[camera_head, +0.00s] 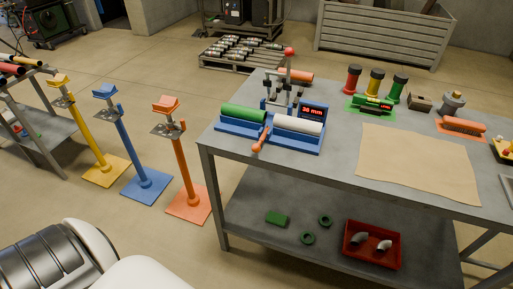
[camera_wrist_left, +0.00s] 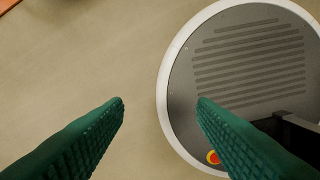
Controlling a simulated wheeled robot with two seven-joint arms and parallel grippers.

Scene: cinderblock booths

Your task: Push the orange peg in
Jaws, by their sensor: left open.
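An orange peg (camera_head: 260,141) slants out from the front of a blue fixture (camera_head: 272,138) on the grey workbench, between a green cylinder (camera_head: 243,113) and a white cylinder (camera_head: 297,125) lying in the fixture. Its outer end points toward the near edge of the bench; how deep it sits cannot be told. My left gripper (camera_wrist_left: 161,103) shows in the left wrist view, its green ribbed fingers apart with nothing between them, above the floor. It is not in the head view, which shows it away from the peg. My right gripper is in neither view.
The workbench (camera_head: 225,148) also holds a "36 mm" display (camera_head: 312,110), a toggle clamp (camera_head: 284,95) and a brown sheet (camera_head: 415,160). Orange (camera_head: 184,165), blue (camera_head: 126,140) and yellow (camera_head: 85,125) stands are to its left. Floor before the bench is open.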

